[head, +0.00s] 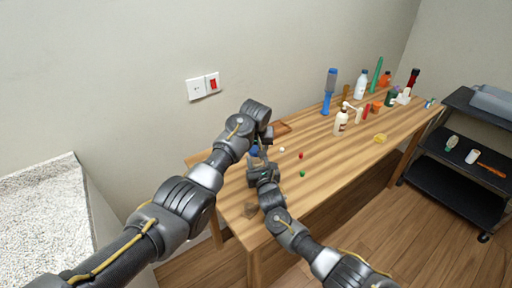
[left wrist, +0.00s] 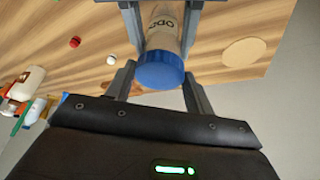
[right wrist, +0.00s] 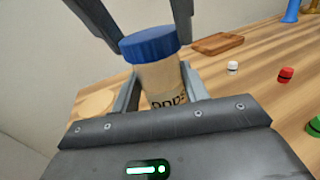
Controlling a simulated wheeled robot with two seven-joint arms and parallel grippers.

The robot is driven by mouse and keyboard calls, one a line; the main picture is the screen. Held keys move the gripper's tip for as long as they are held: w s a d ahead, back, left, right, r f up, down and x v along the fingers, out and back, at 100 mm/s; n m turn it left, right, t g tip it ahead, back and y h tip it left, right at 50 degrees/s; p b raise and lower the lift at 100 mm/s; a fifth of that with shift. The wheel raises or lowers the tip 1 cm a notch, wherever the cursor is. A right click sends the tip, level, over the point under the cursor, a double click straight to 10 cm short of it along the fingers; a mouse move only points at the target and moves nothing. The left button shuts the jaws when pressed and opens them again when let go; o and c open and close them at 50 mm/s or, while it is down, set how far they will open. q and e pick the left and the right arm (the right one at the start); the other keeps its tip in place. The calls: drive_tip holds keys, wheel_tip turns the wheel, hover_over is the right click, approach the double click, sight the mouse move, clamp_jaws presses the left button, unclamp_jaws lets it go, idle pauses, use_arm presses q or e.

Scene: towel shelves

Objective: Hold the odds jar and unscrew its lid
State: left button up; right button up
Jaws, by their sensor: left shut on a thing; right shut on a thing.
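The odds jar (right wrist: 160,82) is a clear-sided jar with pale contents, dark lettering and a blue lid (right wrist: 150,44). It stands roughly upright between my grippers in the right wrist view. My right gripper (right wrist: 158,85) is shut on the jar's body from the side. My left gripper (left wrist: 160,75) comes from above and is shut on the blue lid. The jar's body also shows in the left wrist view (left wrist: 162,28). In the head view my arms hide most of the jar, and only a bit of blue shows. The lid sits on the jar.
A pale round disc (left wrist: 245,52) lies on the wooden table (head: 335,150). A brown tray (right wrist: 217,43), a white cap (right wrist: 233,67), a red cap (right wrist: 285,75) and a green cap (right wrist: 314,126) lie nearby. Several bottles stand farther right. A black cart (head: 455,180) stands beyond the table.

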drive_tip(key=shift+f, duration=0.1)
use_arm(q)
drive_tip(key=n+y, duration=0.1)
drive_tip(key=n, duration=0.2)
drive_tip(key=shift+d, duration=0.1)
use_arm(e)
drive_tip(key=shift+d, duration=0.1)
use_arm(q)
drive_tip(key=shift+r, duration=0.2)
drive_tip(key=shift+r, duration=0.9)
drive_tip(key=shift+r, duration=2.25)
use_arm(e)
drive_tip(key=o, duration=1.1)
drive_tip(key=shift+c, duration=0.2)
drive_tip(key=shift+s, duration=0.1)
